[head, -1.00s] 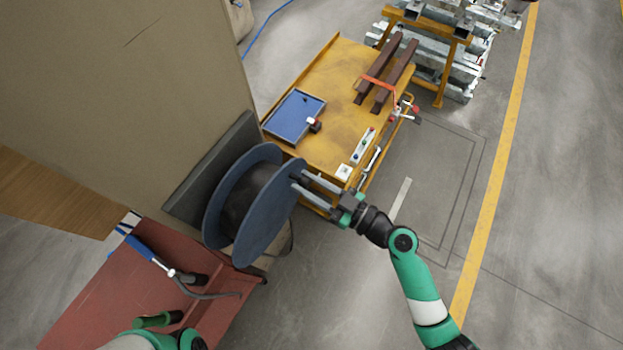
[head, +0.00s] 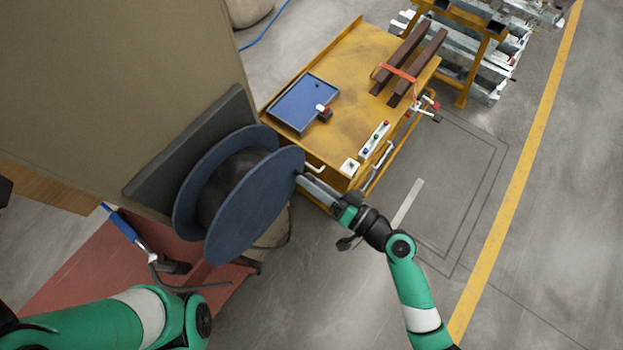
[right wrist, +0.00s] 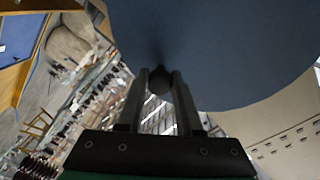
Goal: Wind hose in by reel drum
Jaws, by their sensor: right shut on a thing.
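The hose reel (head: 255,208), a drum between two blue flanges, is mounted on a dark plate on the beige wall. Dark hose (head: 205,285) lies over the red surface by the blue-handled nozzle (head: 122,226). Another dark loop hangs under the drum. My right gripper (head: 302,180) is at the outer face of the front flange, near its right rim. In the right wrist view its fingers (right wrist: 160,90) are shut on a small dark knob (right wrist: 160,78) at the flange.
A yellow cart (head: 345,130) with a blue tray (head: 303,103) and brown bars (head: 415,65) stands just behind my right gripper. The red surface (head: 85,270) lies below the reel at left.

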